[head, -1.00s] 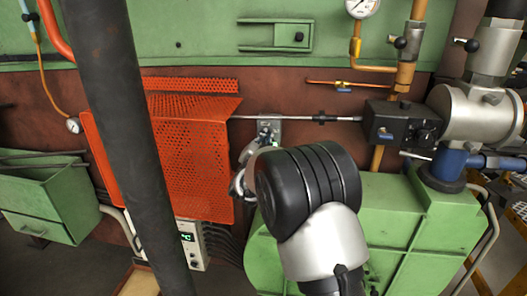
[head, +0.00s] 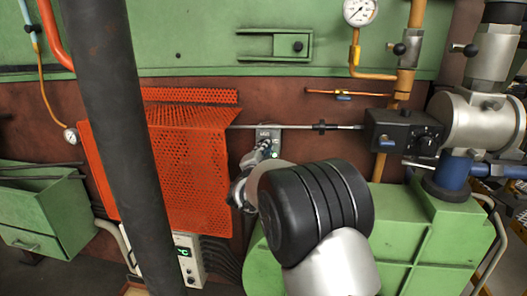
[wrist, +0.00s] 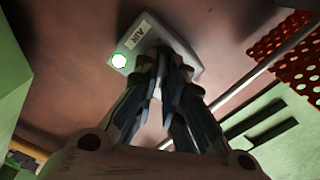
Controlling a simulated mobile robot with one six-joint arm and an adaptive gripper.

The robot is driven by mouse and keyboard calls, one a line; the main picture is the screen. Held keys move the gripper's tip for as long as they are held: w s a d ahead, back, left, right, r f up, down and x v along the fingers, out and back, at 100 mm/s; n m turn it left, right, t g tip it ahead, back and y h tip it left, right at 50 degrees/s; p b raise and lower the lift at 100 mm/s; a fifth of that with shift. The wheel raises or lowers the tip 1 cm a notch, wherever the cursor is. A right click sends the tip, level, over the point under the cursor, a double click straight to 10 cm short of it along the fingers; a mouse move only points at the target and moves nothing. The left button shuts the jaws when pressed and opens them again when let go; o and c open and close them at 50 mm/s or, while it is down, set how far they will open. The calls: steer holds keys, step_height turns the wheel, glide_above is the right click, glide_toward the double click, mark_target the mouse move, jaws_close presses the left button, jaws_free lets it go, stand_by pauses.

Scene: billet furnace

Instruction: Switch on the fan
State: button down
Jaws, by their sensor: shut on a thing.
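A small grey switch box (head: 270,132) is on the brown wall, right of the orange perforated guard. It also shows in the wrist view (wrist: 140,42), where its label reads "AIR" and a round green lamp (wrist: 119,61) is lit. My gripper (wrist: 163,62) reaches the box face beside the lamp, its fingers close together and shut on a part of the switch that they hide. In the head view my gripper (head: 264,149) is at the lower part of the box, partly behind my wrist. The fan itself cannot be made out.
The orange perforated guard (head: 195,165) stands close left of my gripper. A thin metal rod (head: 290,127) runs across to a black control box (head: 402,135) at right. A green housing (head: 425,235) lies below right. A grey controller with a green display (head: 187,255) sits below the guard.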

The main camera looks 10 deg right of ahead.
steer(key=c, duration=1.7)
jaws_free()
steer(key=v, duration=1.2)
steer(key=shift+r, duration=0.1)
